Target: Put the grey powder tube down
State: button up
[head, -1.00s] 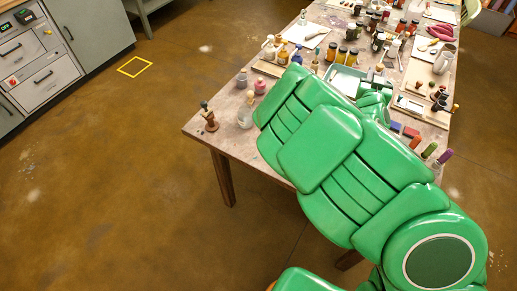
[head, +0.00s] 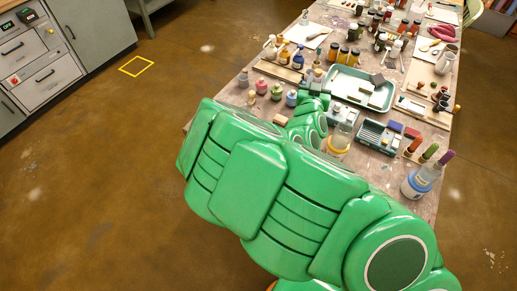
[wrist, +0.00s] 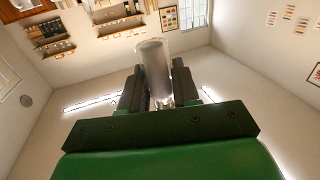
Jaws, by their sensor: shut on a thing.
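The grey powder tube (wrist: 152,60) is a clear glass tube with grey contents, seen in the wrist view. My gripper (wrist: 158,88) is shut on it, with a dark finger on each side of its lower part. The tube's upper end stands out beyond the fingers, against the walls and ceiling. In the head view my green arm crosses the near part of the table (head: 386,167).
A green tray (head: 345,86) lies mid-table. A clear jar with a yellow base (head: 339,138), a blue-grey device (head: 379,136) and a blue-and-white bottle (head: 416,183) stand near my arm. Coloured tubes (head: 430,152) stand at the right edge. Small jars (head: 276,91) crowd the left.

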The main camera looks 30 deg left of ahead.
jog(key=s+a+f, duration=0.4)
jog(key=s+a, duration=0.1)
jog(key=s, duration=0.4)
jog(key=s+a+f, duration=0.4)
jog(key=s+a, duration=0.1)
jog(key=s, duration=0.3)
jog(key=shift+s+a+f+n+y, duration=0.2)
jog(key=shift+s+n+y, duration=0.1)
jog(key=shift+s+y, duration=0.1)
jog(key=shift+f, duration=4.75)
jog(key=shift+f, duration=0.25)
jog(key=o, duration=1)
jog(key=shift+o, duration=0.2)
